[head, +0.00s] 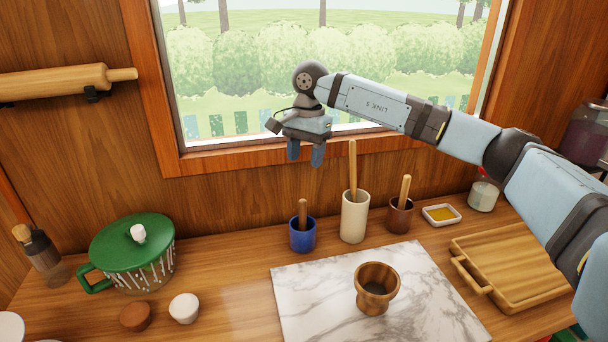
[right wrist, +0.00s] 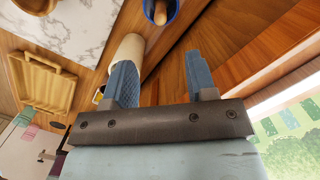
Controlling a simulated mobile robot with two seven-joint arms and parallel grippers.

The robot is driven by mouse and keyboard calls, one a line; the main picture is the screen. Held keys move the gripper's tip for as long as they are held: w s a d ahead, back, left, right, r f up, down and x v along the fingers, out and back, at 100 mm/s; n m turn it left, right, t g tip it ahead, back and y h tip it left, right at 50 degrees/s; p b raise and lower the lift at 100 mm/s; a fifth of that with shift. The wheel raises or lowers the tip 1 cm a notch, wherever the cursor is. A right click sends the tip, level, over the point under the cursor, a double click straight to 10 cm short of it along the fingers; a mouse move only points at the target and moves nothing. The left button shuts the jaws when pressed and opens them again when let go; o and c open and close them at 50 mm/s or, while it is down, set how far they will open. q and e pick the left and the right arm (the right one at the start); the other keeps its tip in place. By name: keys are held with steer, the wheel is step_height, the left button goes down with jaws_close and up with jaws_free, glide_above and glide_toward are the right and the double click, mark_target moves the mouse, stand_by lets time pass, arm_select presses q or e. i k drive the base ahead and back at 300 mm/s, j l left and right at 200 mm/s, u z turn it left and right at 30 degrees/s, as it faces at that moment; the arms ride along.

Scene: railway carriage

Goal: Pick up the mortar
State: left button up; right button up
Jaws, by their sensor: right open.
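The mortar, a brown wooden footed cup (head: 377,288), stands upright on the white marble slab (head: 300,290) and looks empty. Part of it shows at the top left edge of the right wrist view (right wrist: 36,5). My right gripper (head: 305,153) is open and empty, high in front of the window sill, fingers pointing down. It is behind and to the left of the mortar, well apart from it. Its two blue fingers (right wrist: 160,75) show in the right wrist view with nothing between them. My left gripper is not in view.
Between gripper and mortar stand a blue cup (head: 302,234), a tall cream cup (head: 354,218) and a brown cup (head: 399,217), each with a wooden stick. A green-lidded pot (head: 131,246) is left; a wooden tray (head: 515,262) is right. The marble around the mortar is clear.

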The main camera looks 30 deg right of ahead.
mark_target(376, 284)
steer(key=k, duration=1)
